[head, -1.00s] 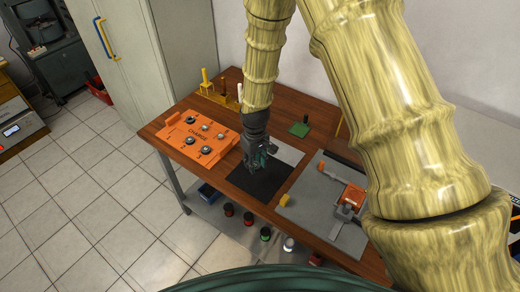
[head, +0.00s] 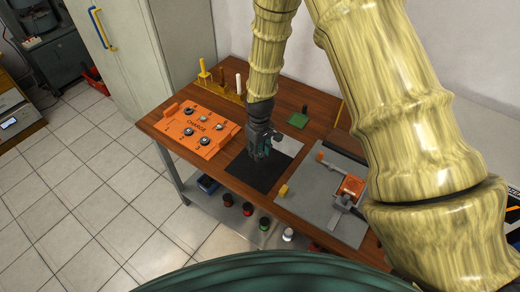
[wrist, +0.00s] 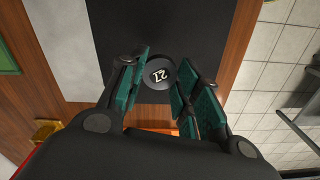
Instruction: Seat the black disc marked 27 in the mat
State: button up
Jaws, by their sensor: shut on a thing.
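The black disc (wrist: 160,74) marked 27 in white shows face up in the wrist view, between the green finger pads. My gripper (head: 260,155) is shut on it, over the mat. In the head view the fingers hide the disc. The dark mat (head: 254,174) lies on the wooden table between the orange panel and the grey board, and also shows in the wrist view (wrist: 205,25). I cannot tell whether the disc touches the mat or is held above it.
The orange panel (head: 196,133) with several round fittings lies left of the mat. A pale sheet (head: 289,146) adjoins the mat. The grey board (head: 312,213) with a clamp and a yellow block (head: 282,191) lies to the right. A small green square (head: 298,120) lies behind.

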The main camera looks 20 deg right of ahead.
aim_at(260, 164)
jog(key=shift+f+b, duration=1)
jog(key=shift+f, duration=1.2)
jog(key=shift+f, duration=0.15)
jog(key=o, duration=1)
jog(key=shift+o, duration=0.2)
jog(key=c, duration=0.5)
jog(key=shift+r+p, duration=1.4)
jog(key=shift+r, duration=0.85)
